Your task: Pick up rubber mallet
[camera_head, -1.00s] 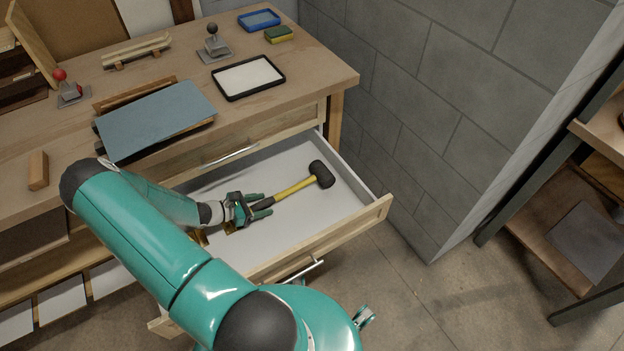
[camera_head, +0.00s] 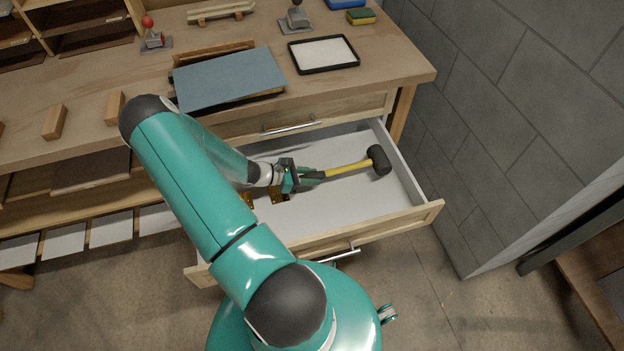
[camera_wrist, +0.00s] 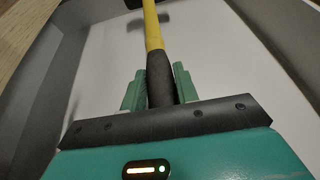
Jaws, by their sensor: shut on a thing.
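The rubber mallet (camera_head: 347,169) has a black head, a yellow handle and a dark grip. It is in the open drawer (camera_head: 407,217), head to the right. My gripper (camera_head: 312,177) is inside the drawer, shut on the dark grip end of the handle. In the wrist view the mallet (camera_wrist: 153,30) runs away from my gripper (camera_wrist: 160,88), with the grip between the two green fingers and the head cut off at the top edge. A shadow lies beside the head there. I cannot tell how far the mallet is above the drawer floor.
Brass-coloured pieces (camera_head: 278,193) lie in the drawer by my gripper. The bench top (camera_head: 405,62) above holds a blue-grey sheet (camera_head: 230,78), a black-rimmed white tray (camera_head: 323,54) and wooden blocks (camera_head: 54,122). A grey block wall (camera_head: 500,110) stands to the right.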

